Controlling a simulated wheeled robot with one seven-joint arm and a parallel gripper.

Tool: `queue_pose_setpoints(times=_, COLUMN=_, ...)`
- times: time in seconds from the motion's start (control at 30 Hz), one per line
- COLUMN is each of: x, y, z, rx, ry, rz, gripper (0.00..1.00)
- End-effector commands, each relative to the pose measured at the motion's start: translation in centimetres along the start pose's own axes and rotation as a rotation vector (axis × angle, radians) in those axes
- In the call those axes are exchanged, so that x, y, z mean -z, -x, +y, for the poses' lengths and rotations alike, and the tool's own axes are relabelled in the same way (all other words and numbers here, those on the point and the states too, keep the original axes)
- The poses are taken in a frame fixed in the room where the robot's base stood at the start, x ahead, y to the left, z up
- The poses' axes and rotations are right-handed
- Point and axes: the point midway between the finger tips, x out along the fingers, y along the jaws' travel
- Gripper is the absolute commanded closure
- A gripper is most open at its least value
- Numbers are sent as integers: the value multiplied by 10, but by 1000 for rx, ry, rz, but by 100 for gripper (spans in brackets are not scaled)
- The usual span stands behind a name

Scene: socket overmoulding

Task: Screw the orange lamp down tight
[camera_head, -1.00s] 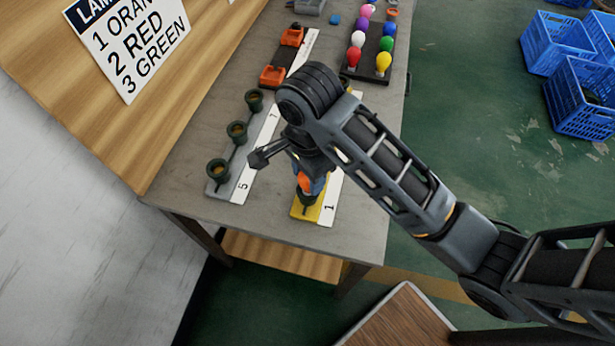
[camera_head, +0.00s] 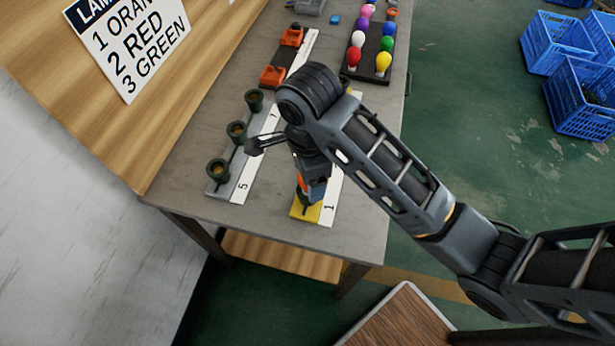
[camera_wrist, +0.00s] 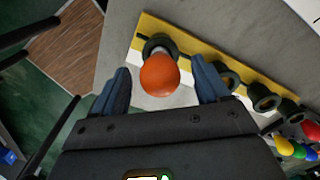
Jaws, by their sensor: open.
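The orange lamp (camera_wrist: 160,76) has a round bulb and stands in the end socket (camera_wrist: 158,46) of the yellow strip (camera_wrist: 205,58), by the number 1. My gripper (camera_wrist: 160,68) is open, with one blue finger on each side of the bulb. Gaps show between the bulb and both fingers in the wrist view. In the head view my gripper (camera_head: 308,190) points down over the strip (camera_head: 306,211) and hides most of the lamp (camera_head: 301,184). How deep the lamp's base sits cannot be told.
More empty dark sockets (camera_wrist: 263,97) follow along the yellow strip. A grey strip (camera_head: 232,182) with several empty sockets lies to the left. A dark rack (camera_head: 369,68) of coloured lamps and orange parts (camera_head: 272,76) stand farther back. The table's front edge is close.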

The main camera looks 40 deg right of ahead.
Motion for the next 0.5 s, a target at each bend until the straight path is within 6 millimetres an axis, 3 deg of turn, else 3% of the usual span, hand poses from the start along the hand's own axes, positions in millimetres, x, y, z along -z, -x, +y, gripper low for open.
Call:
queue_pose_setpoints(times=0.3, x=0, y=0, z=0, rx=0, ry=11, rz=0, gripper=25)
queue_pose_setpoints(times=0.5, x=0, y=0, z=0, rx=0, ry=216, rz=0, gripper=25)
